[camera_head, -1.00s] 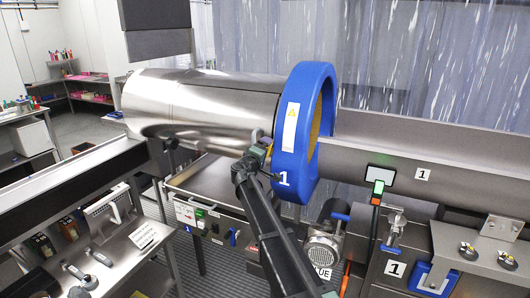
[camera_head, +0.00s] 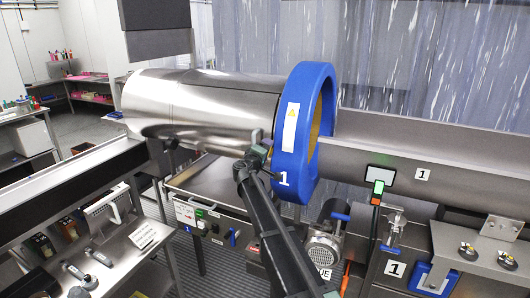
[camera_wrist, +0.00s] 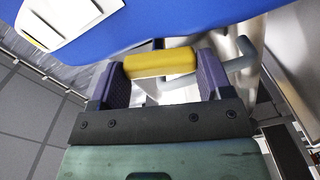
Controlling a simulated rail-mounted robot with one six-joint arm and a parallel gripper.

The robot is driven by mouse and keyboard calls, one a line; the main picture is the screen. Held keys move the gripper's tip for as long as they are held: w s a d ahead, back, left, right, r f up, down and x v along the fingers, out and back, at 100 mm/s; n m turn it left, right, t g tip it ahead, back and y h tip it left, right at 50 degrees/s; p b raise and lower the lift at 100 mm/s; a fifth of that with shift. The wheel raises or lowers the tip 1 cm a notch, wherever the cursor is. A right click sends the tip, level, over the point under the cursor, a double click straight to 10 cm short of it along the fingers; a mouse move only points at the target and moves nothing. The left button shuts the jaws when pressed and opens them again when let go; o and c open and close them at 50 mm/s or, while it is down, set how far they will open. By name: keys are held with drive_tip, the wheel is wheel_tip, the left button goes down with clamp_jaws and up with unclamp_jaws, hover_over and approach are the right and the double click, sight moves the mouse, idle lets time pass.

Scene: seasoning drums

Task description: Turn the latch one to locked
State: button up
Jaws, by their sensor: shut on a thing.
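The blue ring (camera_head: 283,160) marked 1 stands around the end of the shiny steel drum (camera_head: 190,108). In the wrist view the blue ring (camera_wrist: 190,22) fills the top. The latch's yellow handle (camera_wrist: 160,63) lies between the two purple fingers of my gripper (camera_wrist: 160,78), which is shut on it. A grey bent rod (camera_wrist: 238,58) shows just right of the fingers. In the head view my gripper (camera_head: 257,156) is at the ring's lower left edge, where the drum meets it. The latch is mostly hidden there by my gripper.
A grey trough (camera_head: 430,160) runs right from the ring. A screen with a green light (camera_head: 379,181) stands before it. A motor (camera_head: 328,240) with a blue handle sits below the ring. A control box (camera_head: 205,222) is below the drum.

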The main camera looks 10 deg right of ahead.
drive_tip(key=shift+r+m, duration=0.1)
drive_tip(key=shift+m, duration=2.6)
drive_tip(key=shift+s, duration=0.1)
drive_tip(key=o, duration=0.9)
drive_tip(key=v, duration=1)
drive_tip(key=shift+s+a, duration=0.25)
drive_tip(key=shift+s, duration=0.05)
